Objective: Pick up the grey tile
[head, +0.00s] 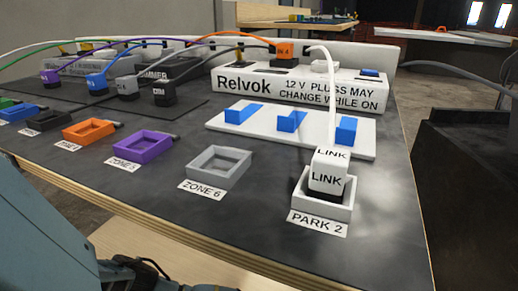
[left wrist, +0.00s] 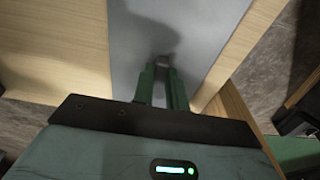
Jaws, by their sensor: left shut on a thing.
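My right gripper is in neither view.
The dark table (head: 275,240) holds a grey ZONE 6 tray (head: 238,179), a purple tray (head: 166,143) and an orange tray (head: 112,128). A white LINK plug (head: 329,172) sits in the PARK 2 tray (head: 343,211). A Relvok box (head: 225,84) and several cables stand behind.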

